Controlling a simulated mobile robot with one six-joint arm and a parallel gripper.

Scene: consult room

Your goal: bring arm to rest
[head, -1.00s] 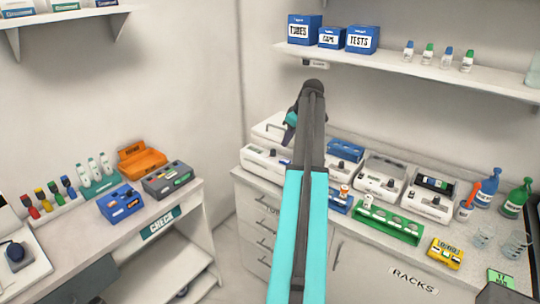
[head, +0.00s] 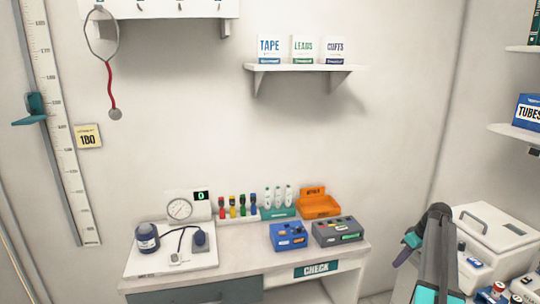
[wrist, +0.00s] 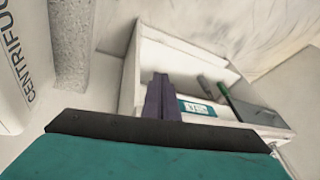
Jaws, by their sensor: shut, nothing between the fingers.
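My arm (head: 433,265) rises at the bottom right of the head view, with its dark elbow at the top. My gripper hangs to the left of that elbow, partly hidden behind the arm, beside the right-hand counter. In the wrist view my gripper (wrist: 163,98) shows as two dark purple fingers pressed together, with nothing between them. They are in free air, with a white open-fronted unit with a teal label (wrist: 197,107) beyond them.
The CHECK desk (head: 245,254) stands at the centre, bearing a blue box (head: 288,237), a grey box (head: 338,232) and an orange bin (head: 319,206). A white lidded device (head: 497,236) sits on the counter close right of my arm. Floor between desk and counter looks narrow.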

